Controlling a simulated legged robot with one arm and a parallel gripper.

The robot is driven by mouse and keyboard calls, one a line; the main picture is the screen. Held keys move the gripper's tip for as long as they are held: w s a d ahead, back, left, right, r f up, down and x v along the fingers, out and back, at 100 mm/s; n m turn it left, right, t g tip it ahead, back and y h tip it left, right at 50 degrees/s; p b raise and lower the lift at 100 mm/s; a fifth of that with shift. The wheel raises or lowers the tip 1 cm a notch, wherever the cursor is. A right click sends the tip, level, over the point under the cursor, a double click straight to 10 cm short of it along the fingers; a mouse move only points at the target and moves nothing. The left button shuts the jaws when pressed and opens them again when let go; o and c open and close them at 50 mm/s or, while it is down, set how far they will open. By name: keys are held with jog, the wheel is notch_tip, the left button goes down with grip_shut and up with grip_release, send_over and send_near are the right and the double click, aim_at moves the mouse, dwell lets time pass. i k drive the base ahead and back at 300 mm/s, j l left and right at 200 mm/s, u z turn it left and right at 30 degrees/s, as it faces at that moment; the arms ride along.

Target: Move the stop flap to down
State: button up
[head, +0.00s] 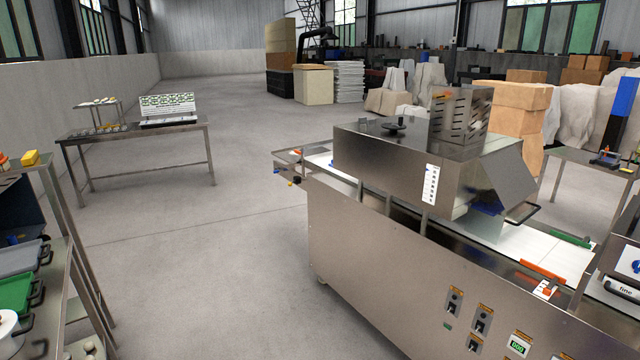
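A steel dough machine (400,255) with a white conveyor belt (545,252) fills the right half of the head view. On the belt's near side is an orange bar (541,271), and on the far side a green bar (570,239). I cannot tell whether either is the stop flap, or whether it is up or down. A black handle (527,214) sticks out at the hood's right side. Small orange, yellow and blue parts show at the machine's far left end (290,168). My gripper is not in view.
A steel table (140,135) with a rack stands at the back left. A shelf unit with a green tray (18,291) is at the near left. Another machine (615,285) cuts in at the right edge. The floor (200,270) between is clear.

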aim_at(329, 142)
jog(key=i+j+u, duration=0.15)
jog(key=i+u, duration=0.25)
jog(key=i, duration=0.5)
jog(key=i+l+u, duration=0.15)
jog(key=i+u, duration=0.3)
jog(key=i, duration=1.9)
jog(key=i+z, duration=0.15)
jog(key=i, duration=1.2)
